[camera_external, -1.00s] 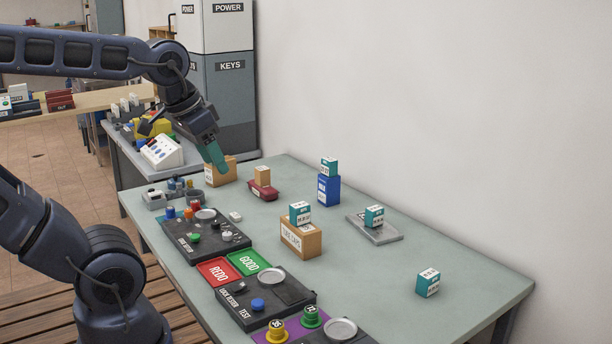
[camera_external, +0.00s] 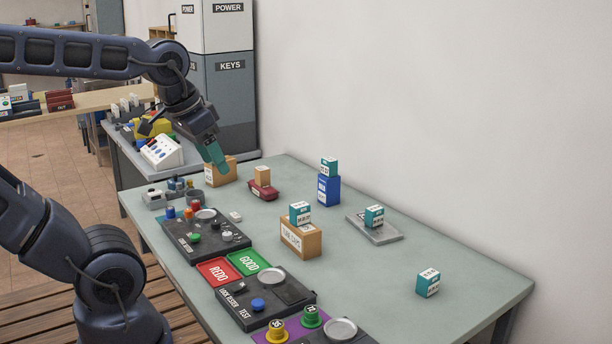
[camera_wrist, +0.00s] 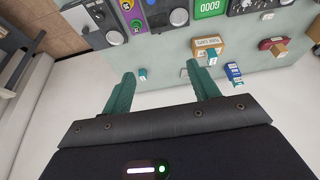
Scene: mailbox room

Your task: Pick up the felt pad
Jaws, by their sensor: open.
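I cannot surely identify the felt pad. A dark flat square (camera_external: 291,292) on the black test panel (camera_external: 246,318), beside a blue knob, may be it, but its material cannot be told. My gripper (camera_external: 219,166) hangs over the far end of the table, close to a cardboard box (camera_external: 222,172) in the external view, well away from that square. In the wrist view my gripper (camera_wrist: 162,82) has its two teal fingers wide apart with nothing between them.
The grey-green table (camera_external: 450,255) carries a labelled wooden box (camera_external: 301,240), a blue box (camera_external: 328,190), a grey plate (camera_external: 385,236), a lone teal-and-white box (camera_external: 428,283), a red REDO tray (camera_external: 217,271) and a green GOOD tray (camera_external: 249,262). The right side is mostly clear.

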